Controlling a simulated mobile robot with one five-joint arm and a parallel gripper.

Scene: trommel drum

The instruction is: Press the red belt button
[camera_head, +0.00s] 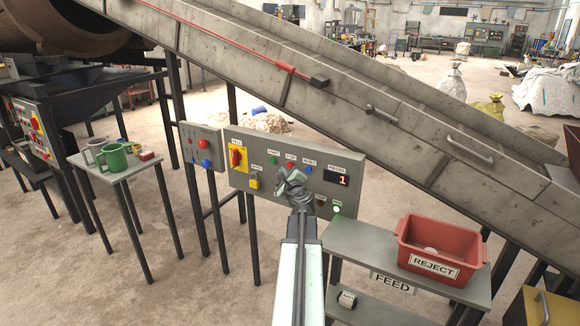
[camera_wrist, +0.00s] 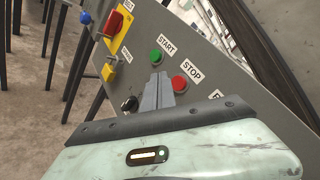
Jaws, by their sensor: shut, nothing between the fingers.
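A grey control panel (camera_head: 322,207) stands under the sloped conveyor. It carries a red button (camera_head: 291,164) labelled STOP, with a green START button (camera_head: 273,160) to its left and a blue button (camera_head: 308,169) to its right. My gripper (camera_head: 288,178) is shut and empty in front of the panel, just below these buttons in the picture. In the wrist view its closed fingertips (camera_wrist: 158,82) lie just left of the red STOP button (camera_wrist: 179,84) and below the green button (camera_wrist: 156,57). I cannot tell whether they touch the panel.
A smaller panel (camera_head: 188,137) at left has another red button (camera_head: 204,144) above a blue one (camera_head: 205,163). A yellow-backed red rotary switch (camera_head: 237,157) is beside START. A red REJECT bin (camera_head: 440,243) stands at right. The conveyor (camera_head: 345,113) slopes above the panel.

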